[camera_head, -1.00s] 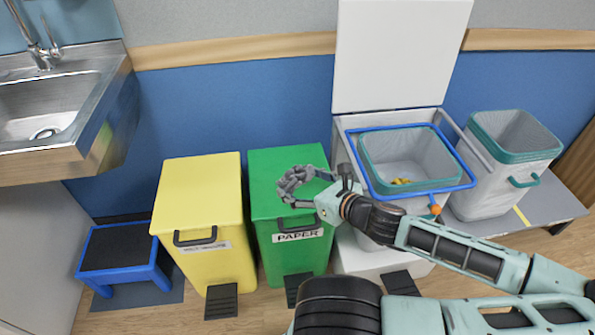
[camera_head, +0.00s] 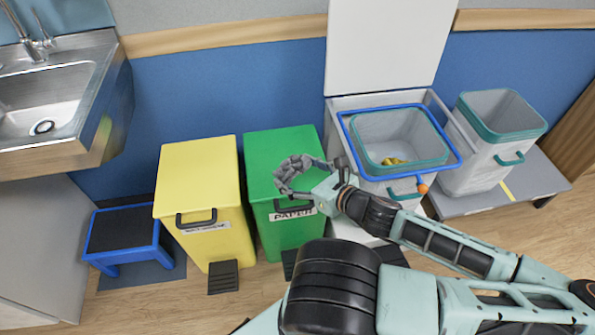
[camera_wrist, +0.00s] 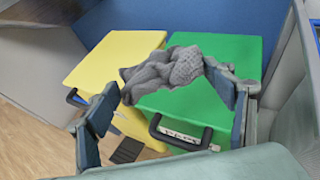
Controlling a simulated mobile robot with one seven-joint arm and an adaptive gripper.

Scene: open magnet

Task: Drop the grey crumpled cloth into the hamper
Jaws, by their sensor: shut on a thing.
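The grey crumpled cloth (camera_head: 297,170) is held at the tips of my gripper (camera_head: 298,180), above the front of the green bin. In the wrist view the cloth (camera_wrist: 165,72) sits between the two fingers (camera_wrist: 170,90), bunched up in front of the green lid. A grey-white container with a teal rim (camera_head: 505,150) stands open on a low bench at the right. Another open container with a teal rim and a blue frame (camera_head: 458,160) stands left of it, with something yellow inside. I cannot tell which of the two is the hamper.
A yellow bin (camera_head: 197,180) and a green bin marked PAPER (camera_head: 285,150) stand with lids shut. A raised white lid (camera_head: 385,45) stands behind the blue-framed container. An orange knob (camera_head: 422,188) is close to my arm. A blue step stool (camera_head: 125,235) and sink (camera_head: 50,105) are left.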

